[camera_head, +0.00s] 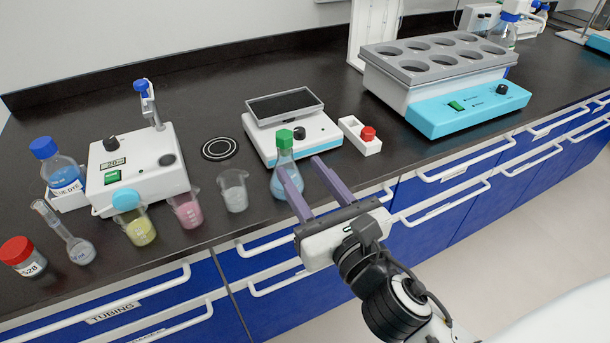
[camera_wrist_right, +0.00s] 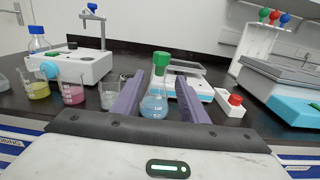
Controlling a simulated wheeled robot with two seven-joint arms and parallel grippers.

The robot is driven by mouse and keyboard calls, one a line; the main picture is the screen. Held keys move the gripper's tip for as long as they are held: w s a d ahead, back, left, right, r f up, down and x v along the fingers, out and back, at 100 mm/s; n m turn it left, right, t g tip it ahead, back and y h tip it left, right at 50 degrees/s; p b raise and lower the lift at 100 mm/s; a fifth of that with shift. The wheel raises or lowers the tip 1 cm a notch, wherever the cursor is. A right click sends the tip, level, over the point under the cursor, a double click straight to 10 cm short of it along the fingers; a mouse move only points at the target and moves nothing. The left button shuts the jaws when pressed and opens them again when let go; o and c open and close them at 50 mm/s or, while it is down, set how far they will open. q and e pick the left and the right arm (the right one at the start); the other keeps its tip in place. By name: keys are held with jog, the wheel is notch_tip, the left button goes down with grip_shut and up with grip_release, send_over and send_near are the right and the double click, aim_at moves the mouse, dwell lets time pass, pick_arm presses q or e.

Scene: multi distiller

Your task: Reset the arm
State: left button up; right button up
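My right gripper (camera_head: 299,164) reaches in over the bench's front edge with its two purple fingers apart. It also shows in the right wrist view (camera_wrist_right: 157,88). A conical flask (camera_head: 285,152) with a green stopper and blue liquid stands upright on the bench at the fingertips. In the head view one finger partly covers this flask. In the right wrist view the flask (camera_wrist_right: 155,105) appears between the fingers, with a gap on each side; I cannot tell how deep between them it is. My left gripper is not in view.
Beakers with clear (camera_head: 233,192), pink (camera_head: 187,211) and yellow (camera_head: 141,232) contents stand left of the flask. Behind are a white stirrer (camera_head: 140,175), a balance (camera_head: 300,137) and a small red-knobbed box (camera_head: 361,137). A large heating bath (camera_head: 440,80) stands right. Drawer handles project below.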

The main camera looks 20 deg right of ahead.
dwell(0.3)
jog(key=s+d+f+m+g+h, duration=0.1)
jog(key=s+d+f+m+g, duration=0.2)
jog(key=f+m, duration=0.45)
jog(key=s+d+f+m+g+h, duration=0.25)
jog(key=f+m, duration=0.25)
jog(key=m, duration=0.5)
jog(key=s+a+f+m+g+y, duration=0.1)
jog(key=s+f+m+g+y, duration=0.1)
jog(key=s+f+m+g, duration=0.45)
jog(key=s+f+m+g+y, duration=0.15)
jog(key=s+f+m, duration=0.25)
jog(key=s+m, duration=0.55)
jog(key=w+a+f+t+y, duration=0.1)
jog(key=w+a+f+t, duration=0.2)
jog(key=f, duration=0.7)
jog(key=shift+w+a+f+m+t+y, duration=0.35)
jog(key=shift+w+a+f+m+y, duration=0.1)
jog(key=shift+w+a, duration=0.75)
